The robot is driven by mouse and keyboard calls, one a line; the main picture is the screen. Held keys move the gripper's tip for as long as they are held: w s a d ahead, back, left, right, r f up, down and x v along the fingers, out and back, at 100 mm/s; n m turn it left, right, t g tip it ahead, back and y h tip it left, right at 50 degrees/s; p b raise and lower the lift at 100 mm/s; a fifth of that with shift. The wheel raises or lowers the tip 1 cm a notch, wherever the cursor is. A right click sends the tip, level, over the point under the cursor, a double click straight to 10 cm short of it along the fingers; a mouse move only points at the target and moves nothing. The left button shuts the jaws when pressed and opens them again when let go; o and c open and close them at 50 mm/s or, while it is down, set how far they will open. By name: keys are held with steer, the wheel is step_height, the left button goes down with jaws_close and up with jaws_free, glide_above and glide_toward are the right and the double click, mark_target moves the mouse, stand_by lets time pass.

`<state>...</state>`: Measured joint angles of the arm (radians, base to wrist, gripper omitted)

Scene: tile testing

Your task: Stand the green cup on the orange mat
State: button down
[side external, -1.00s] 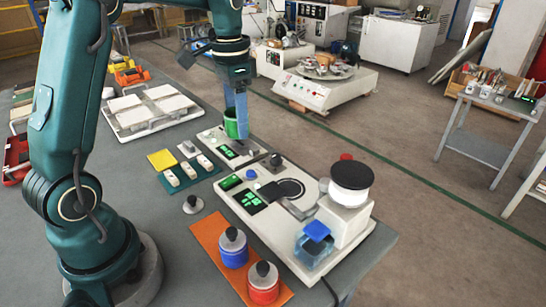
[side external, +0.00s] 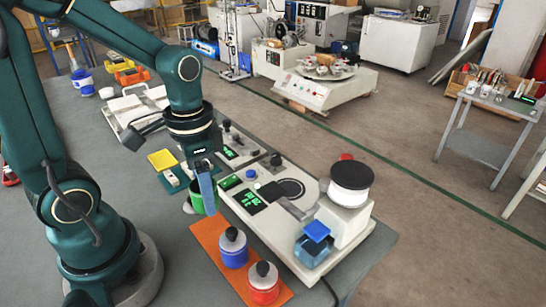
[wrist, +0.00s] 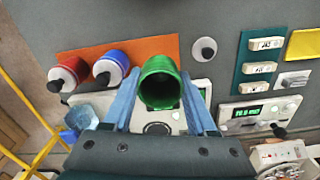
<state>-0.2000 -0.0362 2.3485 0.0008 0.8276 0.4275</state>
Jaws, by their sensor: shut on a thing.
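The green cup (side external: 196,204) is held between the blue fingers of my gripper (side external: 206,192). In the wrist view the cup (wrist: 160,68) sits between the two fingers (wrist: 160,88), its open mouth facing the camera. The orange mat (side external: 205,234) lies on the grey table. In the side view the cup is just beyond the mat's far end, appearing raised; its exact height is unclear. In the wrist view the cup overlaps the right end of the mat (wrist: 142,48).
A blue jar (side external: 233,254) and a red jar (side external: 263,288), both with black knobs, stand on the mat's near part. A long instrument (side external: 290,235) runs along its right side. A small round black-knobbed thing (wrist: 207,50) stands beyond the mat's far end.

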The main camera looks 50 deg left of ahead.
mark_target(213, 229)
steer(key=shift+f, duration=3.05)
steer(key=shift+f, duration=0.3)
jaws_free()
steer(key=shift+r, duration=3)
